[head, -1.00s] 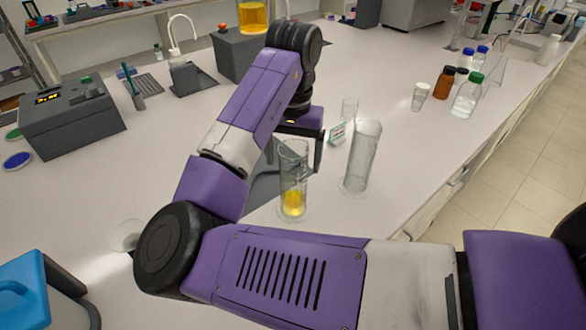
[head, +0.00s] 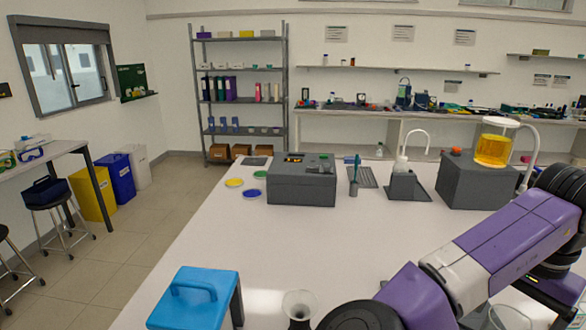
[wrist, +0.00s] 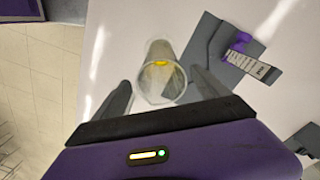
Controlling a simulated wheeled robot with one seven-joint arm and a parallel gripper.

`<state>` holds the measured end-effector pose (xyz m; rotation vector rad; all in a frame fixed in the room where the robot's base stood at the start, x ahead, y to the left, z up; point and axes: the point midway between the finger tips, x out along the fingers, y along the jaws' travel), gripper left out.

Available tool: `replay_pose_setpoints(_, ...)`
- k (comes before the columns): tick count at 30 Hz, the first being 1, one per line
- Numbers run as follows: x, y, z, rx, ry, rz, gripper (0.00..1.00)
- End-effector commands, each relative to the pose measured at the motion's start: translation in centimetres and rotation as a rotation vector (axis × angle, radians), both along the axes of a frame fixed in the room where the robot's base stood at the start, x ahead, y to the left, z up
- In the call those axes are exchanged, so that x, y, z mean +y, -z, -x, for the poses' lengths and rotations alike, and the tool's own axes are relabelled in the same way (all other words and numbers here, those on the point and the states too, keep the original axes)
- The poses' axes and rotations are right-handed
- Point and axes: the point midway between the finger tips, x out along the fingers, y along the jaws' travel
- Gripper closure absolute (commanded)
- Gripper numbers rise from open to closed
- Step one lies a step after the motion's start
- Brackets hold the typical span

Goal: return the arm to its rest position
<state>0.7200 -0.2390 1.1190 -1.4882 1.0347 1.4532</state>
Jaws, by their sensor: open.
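My gripper (wrist: 160,80) is open in the wrist view, with one dark finger on each side of a clear glass vessel (wrist: 148,97). The vessel has yellow at its inner end, and a gap shows between it and each finger. I cannot tell how deep the vessel sits between the fingers. In the head view my purple and white arm fills the lower right, bent over the bench, and my gripper is out of that view.
The white bench (head: 290,235) carries a blue handled box (head: 195,297), a grey device (head: 303,182) and a grey block with an amber vessel (head: 492,150). A clear glass (head: 508,318) stands beside my arm. A dark plate (wrist: 212,55) lies right of the vessel. Mid-bench is clear.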

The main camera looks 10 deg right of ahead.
Motion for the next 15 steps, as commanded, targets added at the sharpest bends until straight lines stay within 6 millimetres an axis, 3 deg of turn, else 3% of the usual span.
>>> replay_pose_setpoints(5,-3.5,-0.5,-1.3,-0.066,0.016,0.144,0.15)
replay_pose_setpoints(9,-8.0,-3.0,-2.9,-0.17,0.034,0.362,0.15)
replay_pose_setpoints(15,-14.1,-7.4,-3.7,-0.277,0.025,0.745,0.15)
